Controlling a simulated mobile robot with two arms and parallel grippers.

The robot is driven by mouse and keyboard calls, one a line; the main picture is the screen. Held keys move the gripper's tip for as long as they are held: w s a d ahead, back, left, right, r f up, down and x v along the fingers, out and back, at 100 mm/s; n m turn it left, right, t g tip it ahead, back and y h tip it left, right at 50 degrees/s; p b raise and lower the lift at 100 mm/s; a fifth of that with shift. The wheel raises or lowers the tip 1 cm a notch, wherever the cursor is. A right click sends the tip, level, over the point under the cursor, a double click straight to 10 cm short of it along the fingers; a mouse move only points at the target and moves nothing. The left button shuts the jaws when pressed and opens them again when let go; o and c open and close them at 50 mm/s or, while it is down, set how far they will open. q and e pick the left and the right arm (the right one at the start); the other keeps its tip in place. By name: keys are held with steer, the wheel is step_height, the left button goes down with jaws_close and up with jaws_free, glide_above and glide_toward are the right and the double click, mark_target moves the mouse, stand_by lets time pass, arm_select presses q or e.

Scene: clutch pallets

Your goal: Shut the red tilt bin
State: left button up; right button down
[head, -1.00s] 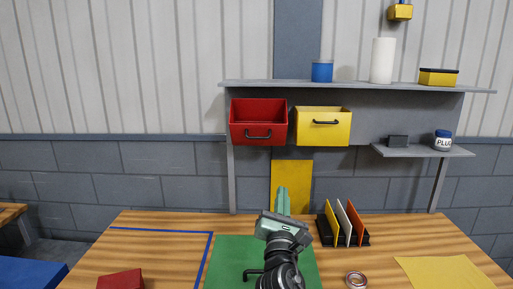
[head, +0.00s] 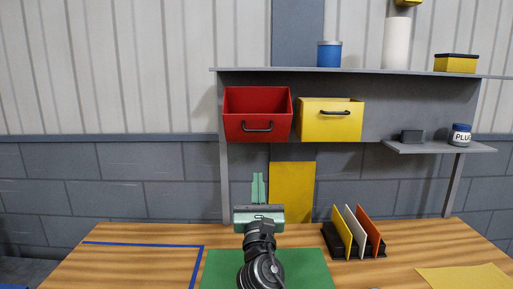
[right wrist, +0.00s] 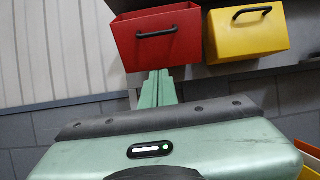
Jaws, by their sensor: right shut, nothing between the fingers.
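The red tilt bin (head: 257,115) hangs under the grey shelf, left of a yellow bin (head: 330,120). It is tilted out, with its open top and dark inside showing and a black handle on its front. It also shows in the right wrist view (right wrist: 157,42). My right gripper (head: 258,188) is shut and empty, its green fingers pointing up below the red bin. In the right wrist view the fingertips (right wrist: 157,88) appear just under the bin's lower edge; whether they touch it I cannot tell. My left gripper is not in view.
A rack with several coloured plates (head: 354,235) stands on the wooden table right of my arm. The shelf (head: 290,71) above holds a blue can (head: 329,54), a white roll (head: 396,43) and a yellow box (head: 455,63). A lower shelf (head: 438,148) juts out at right.

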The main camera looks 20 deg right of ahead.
mark_target(258, 116)
steer(key=w+d+r+p, duration=0.2)
steer(key=w+r, duration=0.5)
steer(key=w, duration=0.1)
steer(key=shift+w+d+r+p, duration=0.3)
steer(key=shift+r, duration=0.1)
steer(key=shift+r, duration=0.1)
steer(key=shift+w+r+p, duration=0.1)
steer(key=shift+r+p, duration=0.35)
steer(key=shift+p, duration=0.05)
steer(key=shift+w+d+r+p, duration=0.1)
steer(key=shift+w+r+p, duration=0.1)
steer(key=shift+r+p, duration=0.35)
steer(key=shift+w+d+r+p, duration=0.1)
steer(key=shift+w+r+p, duration=0.1)
steer(key=shift+r+p, duration=0.35)
steer(key=shift+w+d+r+p, duration=0.15)
steer(key=shift+w+r+p, duration=0.45)
steer(key=shift+r, duration=0.4)
steer(key=shift+p+x, duration=0.35)
steer(key=shift+x, duration=0.6)
